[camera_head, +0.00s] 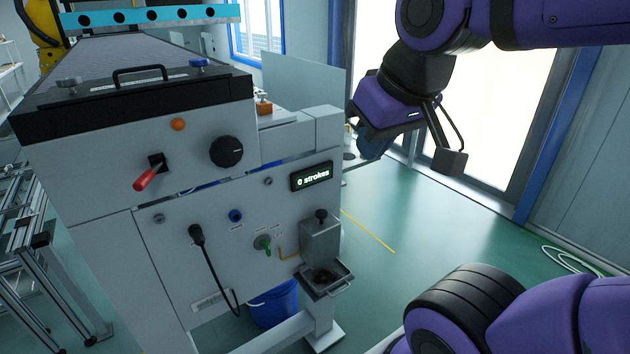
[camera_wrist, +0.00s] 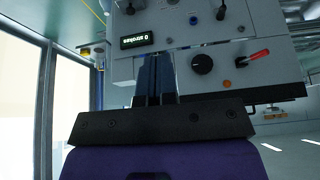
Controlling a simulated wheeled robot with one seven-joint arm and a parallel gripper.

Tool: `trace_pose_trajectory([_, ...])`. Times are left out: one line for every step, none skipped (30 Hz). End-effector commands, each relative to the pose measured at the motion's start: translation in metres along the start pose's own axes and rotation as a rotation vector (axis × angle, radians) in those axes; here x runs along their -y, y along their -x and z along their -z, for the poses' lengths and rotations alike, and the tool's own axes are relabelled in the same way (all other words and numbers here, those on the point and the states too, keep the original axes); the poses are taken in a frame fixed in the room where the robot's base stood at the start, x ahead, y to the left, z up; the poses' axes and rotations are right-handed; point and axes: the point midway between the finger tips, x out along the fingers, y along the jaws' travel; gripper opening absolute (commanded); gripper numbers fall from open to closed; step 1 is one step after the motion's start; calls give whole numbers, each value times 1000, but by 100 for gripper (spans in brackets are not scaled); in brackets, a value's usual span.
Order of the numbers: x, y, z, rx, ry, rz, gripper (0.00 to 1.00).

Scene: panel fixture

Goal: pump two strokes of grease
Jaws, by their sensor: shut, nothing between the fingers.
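A grey metal box with a black knob on top (camera_head: 320,236) is mounted low on the right of the panel front, and looks like the grease pump. A small open tray (camera_head: 328,280) with dark contents sits below it. The display (camera_head: 312,177) above reads "0 strokes"; it also shows upside down in the wrist view (camera_wrist: 137,41). My gripper (camera_head: 370,150) is right of the cabinet, above and to the right of the knob, touching nothing. Its fingers show together in the wrist view (camera_wrist: 155,72), shut and empty.
A green-handled valve (camera_head: 264,243) sits left of the pump, with a yellow pipe between. A red lever (camera_head: 147,178), a black dial (camera_head: 227,152) and a plugged black cable (camera_head: 211,260) are farther left. A blue bucket (camera_head: 274,305) stands below.

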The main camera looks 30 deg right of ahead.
Motion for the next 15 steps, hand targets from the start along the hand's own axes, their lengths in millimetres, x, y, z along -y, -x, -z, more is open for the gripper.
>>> trace_pose_trajectory([0, -1, 1, 0, -2, -3, 0])
trace_pose_trajectory([-1, -2, 3, -1, -5, -5, 0])
trace_pose_trajectory([-2, -3, 5, -2, -11, -11, 0])
trace_pose_trajectory([-3, -5, 8, -3, -16, -16, 0])
trace_pose_trajectory([-5, -7, 12, -6, -23, -22, 0])
trace_pose_trajectory([-7, -10, 17, -9, -35, -33, 0])
trace_pose_trajectory([-9, -13, 22, -14, -43, -43, 0])
trace_pose_trajectory([-12, -17, 28, -18, -55, -53, 0])
trace_pose_trajectory([-15, -22, 35, -25, -69, -67, 0])
trace_pose_trajectory([-18, -27, 41, -30, -81, -78, 0])
trace_pose_trajectory([-21, -31, 47, -35, -92, -89, 0])
trace_pose_trajectory([-25, -37, 56, -43, -108, -103, 0])
trace_pose_trajectory([-28, -42, 62, -51, -118, -112, 0])
trace_pose_trajectory([-31, -47, 68, -57, -129, -121, 0])
trace_pose_trajectory([-35, -53, 76, -65, -143, -132, 0])
